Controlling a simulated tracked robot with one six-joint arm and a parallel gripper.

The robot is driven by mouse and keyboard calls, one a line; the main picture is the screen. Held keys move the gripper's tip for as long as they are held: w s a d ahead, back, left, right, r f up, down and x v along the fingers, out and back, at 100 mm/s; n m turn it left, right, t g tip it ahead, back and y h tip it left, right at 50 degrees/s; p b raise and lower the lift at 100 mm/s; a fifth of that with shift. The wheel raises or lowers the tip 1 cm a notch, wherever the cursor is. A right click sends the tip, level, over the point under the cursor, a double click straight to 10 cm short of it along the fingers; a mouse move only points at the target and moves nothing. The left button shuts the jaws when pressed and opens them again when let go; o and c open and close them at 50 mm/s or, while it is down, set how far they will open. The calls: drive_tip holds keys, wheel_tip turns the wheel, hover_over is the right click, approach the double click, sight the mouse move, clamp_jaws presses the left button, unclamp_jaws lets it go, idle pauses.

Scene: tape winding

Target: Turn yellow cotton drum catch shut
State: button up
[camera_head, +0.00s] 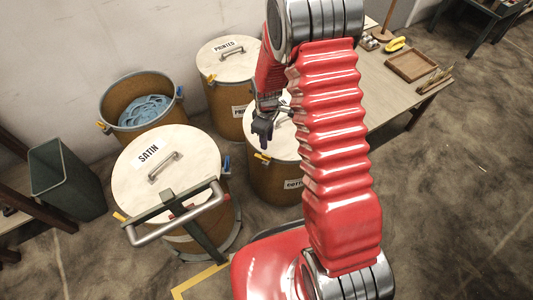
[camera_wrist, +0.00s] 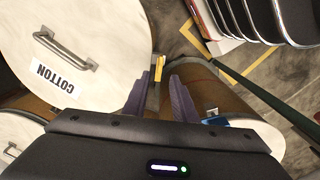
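The cotton drum (camera_head: 276,184) stands in the middle of the head view, lid on, partly hidden behind my arm. Its yellow catch (camera_head: 262,157) sits at the left front rim. In the wrist view, the white lid marked COTTON (camera_wrist: 105,25) fills the upper left, and the yellow catch (camera_wrist: 154,70) shows as an upright strip beside the lid's edge. My gripper (camera_head: 262,138) is over the drum's left side. In the wrist view my gripper (camera_wrist: 159,82) is open, its purple fingers on either side of the catch. I cannot tell whether either finger touches it.
The satin drum (camera_head: 190,170) stands close at left, with a blue catch and a metal handle bar (camera_head: 175,228) in front. An open drum (camera_head: 120,115) with blue cloth and the printed drum (camera_head: 222,62) stand behind. A table (camera_head: 395,90) is at right.

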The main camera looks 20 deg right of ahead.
sight(262, 156)
wheel_tip(262, 156, down, 10)
idle(0.6)
drive_tip(key=shift+c, duration=0.5)
clamp_jaws()
